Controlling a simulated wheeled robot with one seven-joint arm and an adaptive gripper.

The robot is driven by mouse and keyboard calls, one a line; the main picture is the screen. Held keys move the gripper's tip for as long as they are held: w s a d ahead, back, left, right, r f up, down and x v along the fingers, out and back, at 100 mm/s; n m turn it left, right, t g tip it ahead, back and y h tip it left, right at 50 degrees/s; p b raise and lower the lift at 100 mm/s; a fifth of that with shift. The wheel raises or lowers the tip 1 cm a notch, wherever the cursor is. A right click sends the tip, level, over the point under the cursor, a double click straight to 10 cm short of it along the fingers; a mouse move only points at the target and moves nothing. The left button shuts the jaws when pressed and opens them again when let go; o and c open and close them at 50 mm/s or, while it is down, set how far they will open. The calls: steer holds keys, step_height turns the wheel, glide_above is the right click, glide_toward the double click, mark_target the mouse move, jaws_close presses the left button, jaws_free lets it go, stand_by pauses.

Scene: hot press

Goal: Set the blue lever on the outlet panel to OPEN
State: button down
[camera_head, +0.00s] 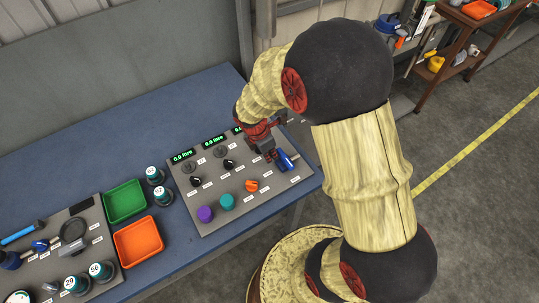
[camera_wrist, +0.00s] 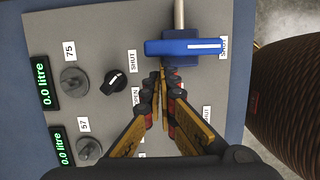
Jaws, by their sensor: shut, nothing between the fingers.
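The blue lever (camera_wrist: 184,47) is in the upper part of the wrist view, on a blue body with a metal pipe above it. Its white stripe runs toward the label SHUT at its right end. In the head view the blue lever (camera_head: 287,161) sits at the right of the grey outlet panel (camera_head: 222,208). My gripper (camera_wrist: 162,82) is shut and empty, its fingertips just below the lever's left half in the wrist view. I cannot tell whether they touch it. In the head view my gripper (camera_head: 270,155) is just left of the lever.
A black knob (camera_wrist: 115,82) and grey knobs with green displays lie left of my fingers. Orange (camera_head: 251,186), teal (camera_head: 226,202) and purple (camera_head: 205,214) knobs line the panel's front. Green (camera_head: 125,202) and orange (camera_head: 138,242) trays stand to the left.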

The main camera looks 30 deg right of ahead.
steer(key=shift+w+d+m+g+p, duration=0.15)
steer(key=shift+w+d+m+p, duration=0.1)
steer(key=shift+m+p, duration=0.4)
steer(key=shift+w+d+m+g+p, duration=0.15)
steer(key=shift+w+m+p, duration=0.15)
steer(key=shift+m, duration=0.55)
steer(key=shift+w+d+m+p, duration=0.15)
steer(key=shift+d+m+p, duration=0.15)
steer(key=shift+m+p, duration=0.35)
steer(key=shift+w+d+m+g+y+p, duration=0.25)
steer(key=shift+d+m+p, duration=0.25)
steer(key=shift+m, duration=0.6)
steer(key=shift+w+d+m+g+y+p, duration=0.15)
steer(key=shift+d+m+g+p, duration=0.3)
steer(key=shift+m, duration=0.6)
steer(key=shift+d+m+p, duration=0.1)
steer(key=shift+m+p, duration=0.25)
steer(key=shift+m, duration=0.05)
steer(key=shift+d+m+g+y+p, duration=0.2)
steer(key=shift+d+m+p, duration=0.4)
steer(key=shift+m, duration=0.7)
steer(key=shift+d+m+g+y+p, duration=0.1)
steer(key=shift+d+m+y+p, duration=0.35)
steer(key=shift+m, duration=0.85)
steer(key=shift+s+d+m+y+p, duration=0.2)
steer(key=shift+d+m+p, duration=0.25)
steer(key=shift+m, duration=0.55)
steer(key=shift+s+d+m+y+p, duration=0.2)
steer(key=shift+d+m+p, duration=0.25)
steer(key=shift+m, duration=0.55)
